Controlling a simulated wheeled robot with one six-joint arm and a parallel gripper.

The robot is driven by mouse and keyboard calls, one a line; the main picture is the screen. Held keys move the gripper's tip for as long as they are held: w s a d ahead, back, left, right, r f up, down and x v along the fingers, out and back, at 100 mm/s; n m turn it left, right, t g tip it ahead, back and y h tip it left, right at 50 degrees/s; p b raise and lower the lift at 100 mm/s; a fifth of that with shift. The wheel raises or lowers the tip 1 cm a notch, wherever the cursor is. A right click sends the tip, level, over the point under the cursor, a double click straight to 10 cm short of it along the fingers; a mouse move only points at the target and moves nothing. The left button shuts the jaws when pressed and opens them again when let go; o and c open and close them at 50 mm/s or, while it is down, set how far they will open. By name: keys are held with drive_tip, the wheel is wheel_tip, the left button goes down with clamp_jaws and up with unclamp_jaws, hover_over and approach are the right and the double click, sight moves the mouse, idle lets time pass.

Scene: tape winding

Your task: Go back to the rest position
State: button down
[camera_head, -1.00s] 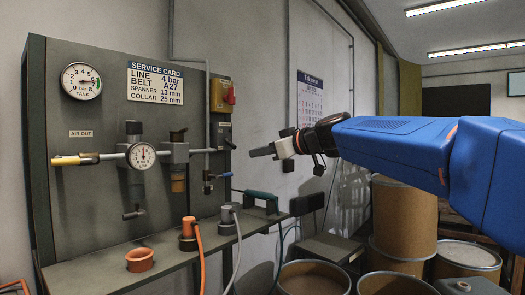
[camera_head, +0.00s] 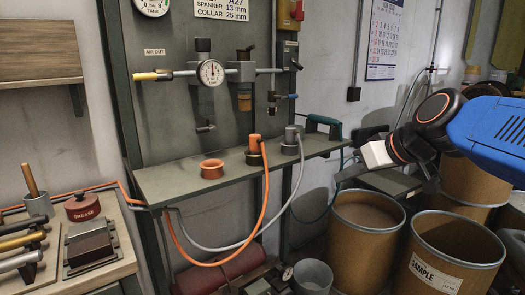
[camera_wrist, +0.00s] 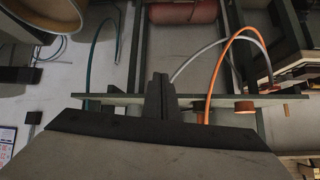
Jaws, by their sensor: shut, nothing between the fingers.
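My gripper (camera_head: 345,172) is at the right in the head view, at the end of my blue arm. Its fingers are together and hold nothing. It points left and slightly down, in the air in front of the wall and near the fiber drums. In the wrist view the shut fingers (camera_wrist: 160,85) stand in the middle, with a shelf edge and hoses behind them.
Open drums (camera_head: 455,238) stand below and beside my arm. A workbench (camera_head: 120,265) with tools is at left.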

drive_tip(key=s+d+f+m+g+h, duration=0.1)
drive_tip(key=s+d+f, duration=0.3)
drive_tip(key=s+f, duration=0.5)
drive_tip(key=s+d+f+m+g+h, duration=0.2)
drive_tip(key=s+d+f+m+h, duration=0.1)
drive_tip(key=s+f, duration=0.7)
wheel_tip(320, 180, down, 2)
drive_tip(key=shift+d+f+m+g+h, duration=0.15)
drive_tip(key=shift+d+m+g+h, duration=0.25)
drive_tip(key=shift+d, duration=0.35)
drive_tip(key=c, duration=2.5)
unclamp_jaws()
drive_tip(key=shift+s, duration=0.1)
